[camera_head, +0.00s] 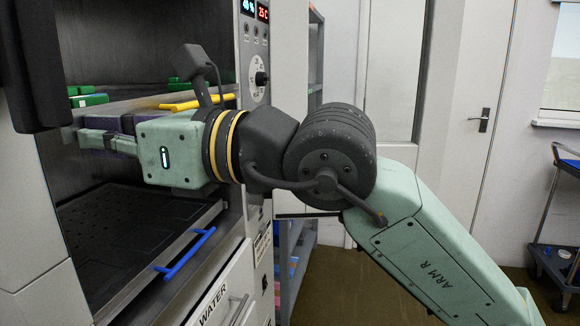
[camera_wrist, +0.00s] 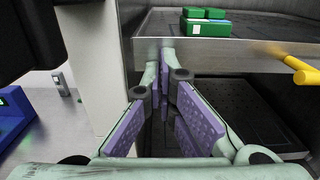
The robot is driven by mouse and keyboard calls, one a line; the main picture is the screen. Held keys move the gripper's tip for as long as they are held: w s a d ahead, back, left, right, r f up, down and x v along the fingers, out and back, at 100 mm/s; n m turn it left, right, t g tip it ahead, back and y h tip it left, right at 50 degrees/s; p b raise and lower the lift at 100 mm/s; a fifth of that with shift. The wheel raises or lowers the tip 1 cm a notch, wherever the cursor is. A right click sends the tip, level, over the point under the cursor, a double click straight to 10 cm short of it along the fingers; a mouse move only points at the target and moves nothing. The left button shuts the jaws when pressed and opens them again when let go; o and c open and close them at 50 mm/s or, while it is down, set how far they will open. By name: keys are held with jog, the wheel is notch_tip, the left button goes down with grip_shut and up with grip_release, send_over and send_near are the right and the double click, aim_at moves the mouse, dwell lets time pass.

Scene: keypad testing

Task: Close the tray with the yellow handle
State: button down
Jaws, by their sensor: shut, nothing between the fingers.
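The upper tray with the yellow handle (camera_head: 197,102) sits in the open cabinet. Its metal front rim (camera_wrist: 235,58) crosses the upper wrist view, with the yellow handle (camera_wrist: 300,70) at the right edge. Green boxes (camera_wrist: 208,24) lie on the tray; they also show in the head view (camera_head: 88,98). My gripper (camera_wrist: 164,82) is shut and empty, its purple pads close together. Its fingertips are at the left part of the tray's front rim; I cannot tell if they touch.
A lower dark tray (camera_head: 130,235) with a blue handle (camera_head: 187,253) sticks out below my gripper. A control panel with a knob (camera_head: 261,78) stands to the right of the opening. A drawer marked WATER (camera_head: 222,303) is underneath. A blue cart (camera_head: 560,235) stands far right.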

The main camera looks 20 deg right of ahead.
jog(key=b+x, duration=0.1)
jog(key=x, duration=0.5)
jog(key=shift+w+a+b, duration=0.1)
jog(key=shift+b, duration=0.2)
jog(key=shift+w+a+r, duration=0.1)
jog(key=shift+w+a, duration=0.05)
jog(key=shift+a, duration=0.05)
jog(key=shift+d, duration=0.1)
